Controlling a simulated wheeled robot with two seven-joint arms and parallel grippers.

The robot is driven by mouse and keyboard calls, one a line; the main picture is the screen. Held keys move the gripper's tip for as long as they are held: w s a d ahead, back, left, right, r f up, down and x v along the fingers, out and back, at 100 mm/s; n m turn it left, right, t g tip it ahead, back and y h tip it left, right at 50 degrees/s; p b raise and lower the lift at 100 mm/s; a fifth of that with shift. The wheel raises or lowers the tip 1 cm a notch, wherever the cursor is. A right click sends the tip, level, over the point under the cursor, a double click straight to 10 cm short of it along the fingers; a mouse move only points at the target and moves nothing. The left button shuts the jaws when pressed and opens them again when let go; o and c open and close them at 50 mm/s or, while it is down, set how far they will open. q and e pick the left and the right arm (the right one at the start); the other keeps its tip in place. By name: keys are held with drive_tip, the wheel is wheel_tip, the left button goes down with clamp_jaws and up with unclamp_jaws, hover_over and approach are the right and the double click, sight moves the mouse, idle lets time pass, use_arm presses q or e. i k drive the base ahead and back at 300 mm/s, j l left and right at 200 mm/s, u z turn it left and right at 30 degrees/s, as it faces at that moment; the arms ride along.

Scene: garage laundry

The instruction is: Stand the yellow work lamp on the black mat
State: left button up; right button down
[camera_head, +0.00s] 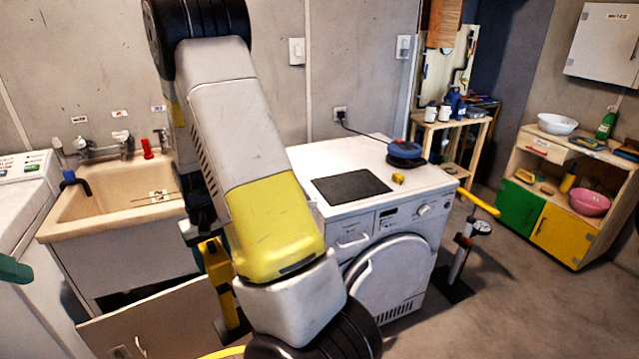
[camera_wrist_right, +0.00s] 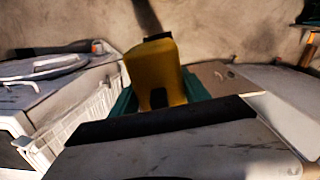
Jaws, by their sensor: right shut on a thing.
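The yellow work lamp (camera_head: 217,268) is upright, partly hidden behind my large right arm in the head view. It also shows in the right wrist view (camera_wrist_right: 155,72), yellow with a dark notch low down, against the gripper. My right gripper (camera_head: 210,240) is shut on the lamp; the arm hides much of the grasp. I cannot tell whether the lamp's foot touches the floor. The black mat (camera_head: 352,187) lies flat and bare on the white front-loading machine (camera_head: 385,240), to the right of the lamp. My left gripper cannot be made out.
A sink (camera_head: 115,195) is at left, with a beige panel (camera_head: 160,312) below. A pump with a yellow handle (camera_head: 480,203) stands right of the machine. Open floor lies at right.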

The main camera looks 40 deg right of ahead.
sight(350, 185)
drive_tip(key=l+z, duration=0.25)
drive_tip(key=z, duration=0.25)
drive_tip(key=l+z, duration=0.2)
drive_tip(key=z, duration=0.3)
